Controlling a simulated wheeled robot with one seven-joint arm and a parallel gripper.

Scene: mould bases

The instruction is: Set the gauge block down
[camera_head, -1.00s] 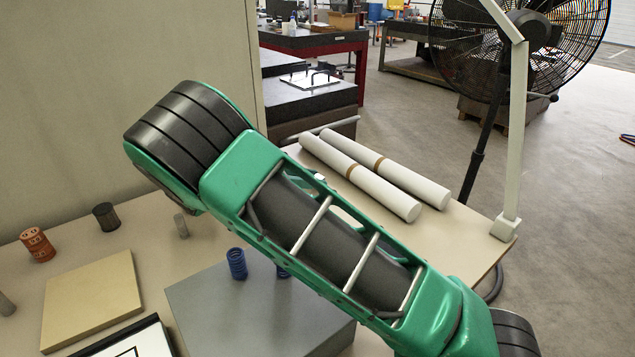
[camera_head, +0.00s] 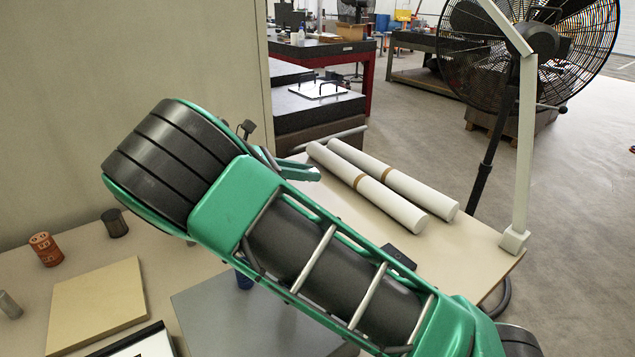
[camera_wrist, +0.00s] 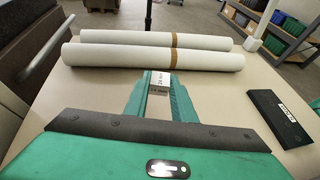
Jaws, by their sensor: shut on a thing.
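In the wrist view my gripper (camera_wrist: 160,98) is shut on the gauge block (camera_wrist: 160,82), a small pale grey block with dark markings between the green fingers. The block is over the bare beige table (camera_wrist: 80,100), in front of the white rolls. I cannot tell whether it touches the table. In the head view green finger parts (camera_head: 300,171) show beyond my arm, left of the rolls; the gauge block is not visible there.
Two white rolls (camera_head: 370,185) with brown bands lie behind. A dark labelled block (camera_wrist: 280,118) lies at right in the wrist view. A grey plate (camera_head: 240,320), tan plate (camera_head: 97,303), orange spring (camera_head: 46,249) and dark cylinder (camera_head: 115,222) are at left.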

